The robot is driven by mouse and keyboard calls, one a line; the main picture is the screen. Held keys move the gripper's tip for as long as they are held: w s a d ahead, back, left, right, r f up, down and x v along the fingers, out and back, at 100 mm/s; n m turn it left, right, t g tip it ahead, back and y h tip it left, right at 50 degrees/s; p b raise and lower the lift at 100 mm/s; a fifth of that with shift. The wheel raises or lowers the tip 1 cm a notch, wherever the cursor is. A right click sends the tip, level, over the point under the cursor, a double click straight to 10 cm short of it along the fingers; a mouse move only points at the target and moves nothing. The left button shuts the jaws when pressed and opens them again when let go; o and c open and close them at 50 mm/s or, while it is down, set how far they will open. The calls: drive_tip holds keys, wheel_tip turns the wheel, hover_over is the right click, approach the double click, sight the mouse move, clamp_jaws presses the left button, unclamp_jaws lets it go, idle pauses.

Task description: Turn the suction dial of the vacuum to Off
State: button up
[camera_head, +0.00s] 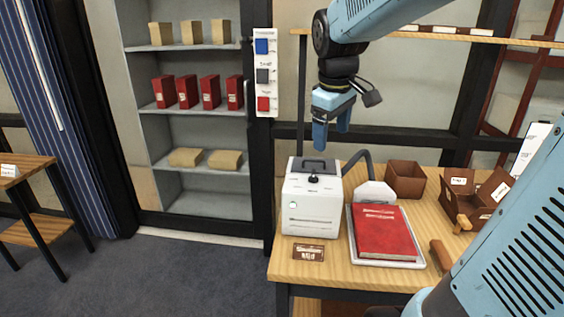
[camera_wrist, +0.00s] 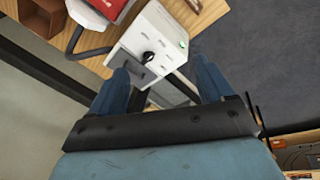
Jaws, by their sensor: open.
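The vacuum (camera_head: 311,208) is a white box on the wooden table, with a grey top panel, a dark handle and a grey hose at its right. It also shows in the wrist view (camera_wrist: 166,32). A small black dial (camera_head: 313,179) sits on the vacuum's top; it also shows in the wrist view (camera_wrist: 148,57). Its pointing direction and any markings are too small to read. My gripper (camera_head: 331,142) is open and empty, pointing down above and slightly right of the vacuum. In the wrist view, the fingers (camera_wrist: 160,85) stand apart on either side of the vacuum's top, not touching the dial.
A red book (camera_head: 385,232) lies on a white tray right of the vacuum. A small sign (camera_head: 308,252) stands in front. Brown boxes (camera_head: 405,179) are at the table's right. A switch panel (camera_head: 263,75) hangs behind, left of my gripper. Shelves (camera_head: 190,125) stand at the left.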

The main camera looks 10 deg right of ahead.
sight(314, 173)
drive_tip(key=w+d+f+n+g+y, duration=0.1)
drive_tip(key=w+f+n, duration=0.1)
drive_tip(key=w+n, duration=0.35)
drive_tip(key=w+d+f+n+g, duration=0.1)
drive_tip(key=w+f+n+g, duration=0.15)
drive_tip(key=w, duration=0.65)
drive_tip(key=shift+m+t, duration=0.4)
drive_tip(key=shift+t, duration=0.05)
drive_tip(key=f, duration=1.4)
drive_tip(key=shift+w+a, duration=0.2)
drive_tip(key=shift+a, duration=0.05)
drive_tip(key=shift+c, duration=0.4)
